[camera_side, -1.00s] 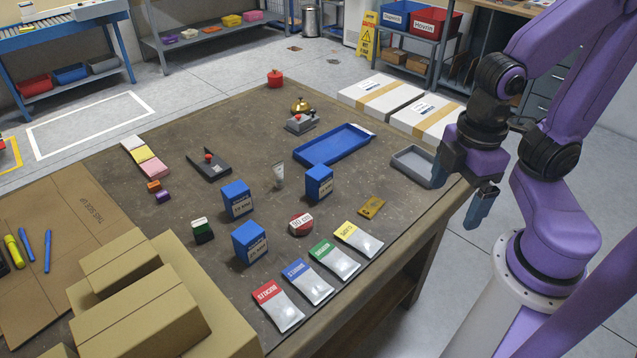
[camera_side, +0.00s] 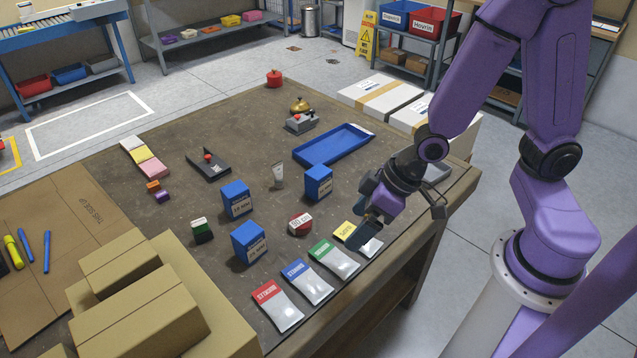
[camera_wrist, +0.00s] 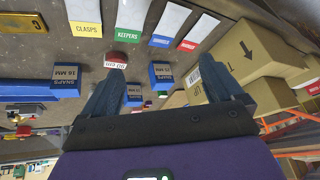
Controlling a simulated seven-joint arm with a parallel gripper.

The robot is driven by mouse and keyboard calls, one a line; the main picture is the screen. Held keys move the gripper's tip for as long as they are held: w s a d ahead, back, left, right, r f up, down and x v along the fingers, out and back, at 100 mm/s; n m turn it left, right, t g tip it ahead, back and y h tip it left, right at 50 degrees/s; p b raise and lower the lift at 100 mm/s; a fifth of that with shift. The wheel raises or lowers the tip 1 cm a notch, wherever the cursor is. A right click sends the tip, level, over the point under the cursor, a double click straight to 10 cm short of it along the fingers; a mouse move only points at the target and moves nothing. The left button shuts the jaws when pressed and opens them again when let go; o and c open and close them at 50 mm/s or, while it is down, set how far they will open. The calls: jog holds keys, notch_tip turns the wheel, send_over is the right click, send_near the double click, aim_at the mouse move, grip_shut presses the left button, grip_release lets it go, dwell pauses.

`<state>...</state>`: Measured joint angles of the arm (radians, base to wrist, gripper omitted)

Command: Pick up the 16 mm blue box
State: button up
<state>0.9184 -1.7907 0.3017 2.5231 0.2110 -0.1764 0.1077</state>
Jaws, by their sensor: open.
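Three blue boxes stand upright on the table. The right one (camera_side: 319,184) also shows at left in the wrist view (camera_wrist: 68,76), where its label appears to read SNAPS 16 MM. The back-left one (camera_side: 236,198) shows between the fingers in the wrist view (camera_wrist: 134,96). The front one (camera_side: 249,242) also shows there (camera_wrist: 160,76); I cannot read these two sizes surely. My gripper (camera_side: 366,224) is open and empty, above the yellow-topped pouch, right of and nearer the front edge than the right box, apart from it. Its fingers (camera_wrist: 162,66) show in the wrist view.
A blue tray (camera_side: 334,146) lies behind the right box. A small tube (camera_side: 278,174) stands between two blue boxes. Cardboard boxes (camera_side: 140,300) fill the front left.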

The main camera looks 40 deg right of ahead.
jog(key=w+d+f+m+t, duration=0.3)
jog(key=w+d+f+t, duration=0.15)
jog(key=w, duration=0.25)
jog(key=m+t+h, duration=0.3)
jog(key=t+h, duration=0.1)
jog(key=t, duration=0.1)
send_near(313, 174)
jog(key=s+d, duration=0.3)
jog(key=s, duration=0.2)
jog(key=shift+y, duration=0.4)
jog(key=shift+r+x, duration=0.15)
jog(key=shift+x, duration=4.1)
jog(key=shift+r+x, duration=0.1)
jog(key=shift+x, duration=4.15)
jog(key=shift+w+a, duration=0.1)
jog(key=shift+a, duration=0.1)
jog(key=shift+r, duration=0.1)
jog(key=c, duration=1.1)
